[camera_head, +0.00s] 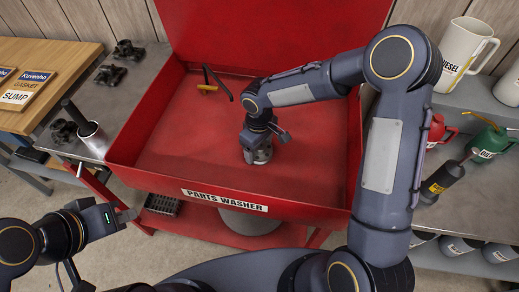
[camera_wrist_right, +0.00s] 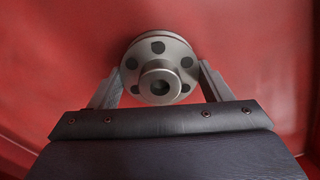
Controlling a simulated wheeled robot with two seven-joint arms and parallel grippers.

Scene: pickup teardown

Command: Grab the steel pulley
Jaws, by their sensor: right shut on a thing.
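The steel pulley (camera_wrist_right: 160,66) is a round grey metal disc with several dark holes around a raised hub. In the right wrist view it sits between the two fingers of my right gripper (camera_wrist_right: 158,88), which is shut on it. In the head view the pulley (camera_head: 259,156) shows under my right gripper (camera_head: 260,146), low over the red floor of the parts washer (camera_head: 190,150). I cannot tell whether it touches the floor. My left gripper (camera_head: 131,214) is in front of the washer at the lower left, apart from everything. I cannot tell its jaw state.
The washer's red walls surround my right gripper, with a spout (camera_head: 216,82) at the back. A steel bench (camera_head: 88,104) with dark parts and a cup (camera_head: 93,139) is at left. The right bench holds a diesel jug (camera_head: 463,55), a red can (camera_head: 436,131) and a green can (camera_head: 487,145).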

